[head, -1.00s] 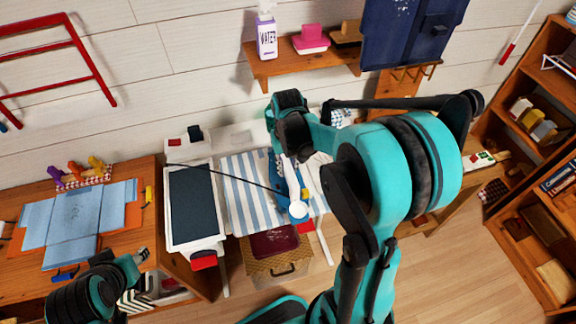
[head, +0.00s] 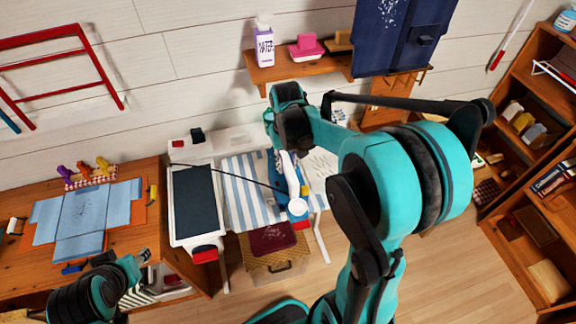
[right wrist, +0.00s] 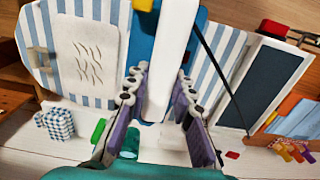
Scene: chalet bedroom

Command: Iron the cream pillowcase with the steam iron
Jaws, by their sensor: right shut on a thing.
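The steam iron, blue with a white handle (head: 288,166), is in my right gripper (head: 284,148). Its handle (right wrist: 172,60) lies between the two purple finger pads in the right wrist view, and its blue body (right wrist: 143,45) shows beside it. The iron is over the blue-and-white striped ironing board (head: 248,190); I cannot tell whether it touches the cloth. The cream pillowcase (head: 322,165) lies on the board to the right of the iron, partly hidden by my right arm. In the wrist view the pillowcase (right wrist: 92,85) shows dark wavy crease marks. My left gripper (head: 144,257) is far from both.
A dark pad in a white frame (head: 195,205) adjoins the board's left end. A wicker basket (head: 277,262) stands under the board. A desk with folded blue cloth (head: 85,210) is at left. Bookshelves (head: 535,190) stand right.

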